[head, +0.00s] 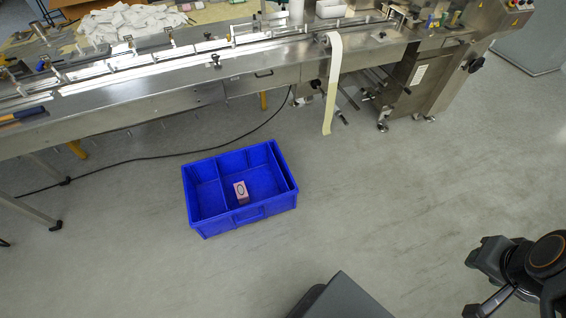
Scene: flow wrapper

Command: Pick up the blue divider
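A blue crate (247,218) stands on the floor in the middle of the head view. A thin upright blue divider (222,184) crosses its inside, parting a narrow left compartment from a wider right one. Another blue strip runs along the crate's right side; I cannot tell whether it is a loose panel or part of the wall. A small pink and white box (241,192) sits in the wider compartment, close to the divider. My gripper (476,284) is at the lower right, well apart from the crate. Its fingers look spread, with floor visible between them.
A long steel flow wrapper (235,85) runs across the back, with a strip of film (332,95) hanging down. A black cable (150,158) lies on the floor behind the crate. The floor between the crate and my gripper is clear.

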